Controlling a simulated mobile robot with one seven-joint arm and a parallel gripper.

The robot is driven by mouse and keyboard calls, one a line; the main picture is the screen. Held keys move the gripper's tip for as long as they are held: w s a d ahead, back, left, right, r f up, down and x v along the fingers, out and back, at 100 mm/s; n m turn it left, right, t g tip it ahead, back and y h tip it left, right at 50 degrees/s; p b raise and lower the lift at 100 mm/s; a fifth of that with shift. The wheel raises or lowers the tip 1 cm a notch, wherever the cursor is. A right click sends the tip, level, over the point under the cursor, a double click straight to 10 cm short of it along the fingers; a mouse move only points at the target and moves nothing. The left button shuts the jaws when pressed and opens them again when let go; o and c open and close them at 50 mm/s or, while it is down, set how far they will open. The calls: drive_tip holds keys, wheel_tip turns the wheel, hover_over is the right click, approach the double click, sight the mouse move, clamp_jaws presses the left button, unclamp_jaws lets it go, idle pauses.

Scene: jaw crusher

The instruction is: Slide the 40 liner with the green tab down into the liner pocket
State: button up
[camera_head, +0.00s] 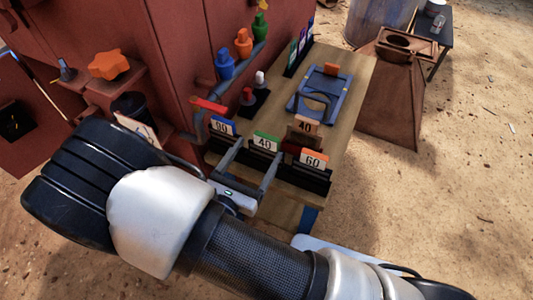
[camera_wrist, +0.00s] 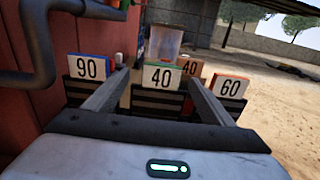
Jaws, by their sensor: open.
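The 40 liner with the green tab (camera_head: 265,143) stands upright in a row at the near end of the wooden table. Its white 40 label faces me in the wrist view (camera_wrist: 161,76). My gripper (camera_head: 256,152) is open, with one finger to each side of this liner. In the wrist view my gripper (camera_wrist: 157,80) frames the label, and I see no finger touching it. A second 40 liner with an orange-brown tab (camera_head: 305,125) stands behind. I cannot tell for certain which thing is the liner pocket.
The 90 liner with a blue tab (camera_head: 222,126) stands left, and the 60 liner with an orange tab (camera_head: 313,160) right. A blue frame (camera_head: 339,107) lies farther along the table (camera_head: 351,65). The red machine wall (camera_head: 180,55) and colored knobs border the left side.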

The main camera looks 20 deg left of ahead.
sight(265, 143)
drive_tip(key=w, duration=0.3)
drive_tip(key=w+d+b, duration=0.1)
drive_tip(key=w, duration=0.1)
drive_tip(key=shift+w+f, duration=0.2)
drive_tip(key=shift+w, duration=0.15)
clamp_jaws()
drive_tip(key=shift+a+r, duration=0.1)
drive_tip(key=shift+r, duration=0.05)
